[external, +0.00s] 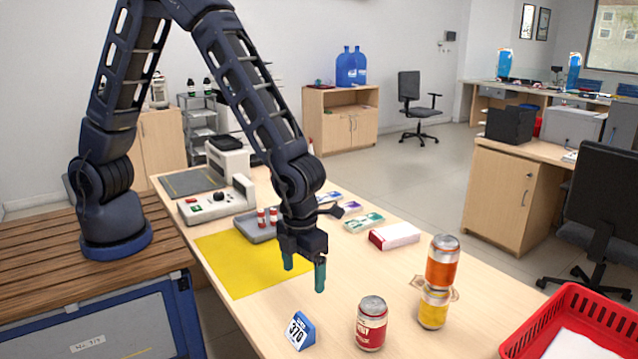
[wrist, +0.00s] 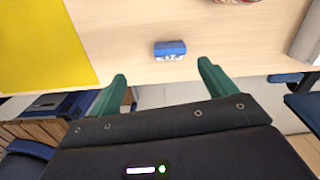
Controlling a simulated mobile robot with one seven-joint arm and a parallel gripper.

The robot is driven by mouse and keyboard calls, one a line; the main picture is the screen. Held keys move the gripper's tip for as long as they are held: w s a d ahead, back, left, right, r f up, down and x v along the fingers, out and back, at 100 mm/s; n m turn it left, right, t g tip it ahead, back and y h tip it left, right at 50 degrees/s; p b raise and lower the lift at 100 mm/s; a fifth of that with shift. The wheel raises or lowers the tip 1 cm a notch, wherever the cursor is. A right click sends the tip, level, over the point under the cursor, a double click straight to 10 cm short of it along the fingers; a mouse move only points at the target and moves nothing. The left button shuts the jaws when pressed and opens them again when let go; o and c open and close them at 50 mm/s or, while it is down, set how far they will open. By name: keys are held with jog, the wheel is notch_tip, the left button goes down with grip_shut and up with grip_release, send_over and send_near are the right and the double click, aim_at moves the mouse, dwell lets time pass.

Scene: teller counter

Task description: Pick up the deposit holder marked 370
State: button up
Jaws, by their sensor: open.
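The deposit holder marked 370 (external: 300,330) is a small blue wedge with a white number face. It stands on the counter near its front edge, left of a red can. In the wrist view the holder (wrist: 170,49) shows ahead of my fingers, roughly between them across the picture, with its blue top and part of the white face visible. My gripper (external: 304,274) is open and empty, with green fingers pointing down, above the counter and apart from the holder. Both fingers of my gripper (wrist: 163,72) also show in the wrist view.
A red can (external: 371,324) stands right of the holder. An orange can (external: 442,262) is stacked on a yellow can (external: 433,307) farther right. A yellow mat (external: 235,262) and grey tray (external: 258,234) lie left. A red basket (external: 530,335) is at the lower right.

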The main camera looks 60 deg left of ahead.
aim_at(302, 323)
jog(key=shift+m, duration=0.8)
jog(key=s+d+f, duration=0.2)
jog(key=shift+d+f, duration=0.1)
jog(key=shift+f, duration=5.6)
jog(key=c, duration=1.1)
jog(key=shift+r, duration=0.1)
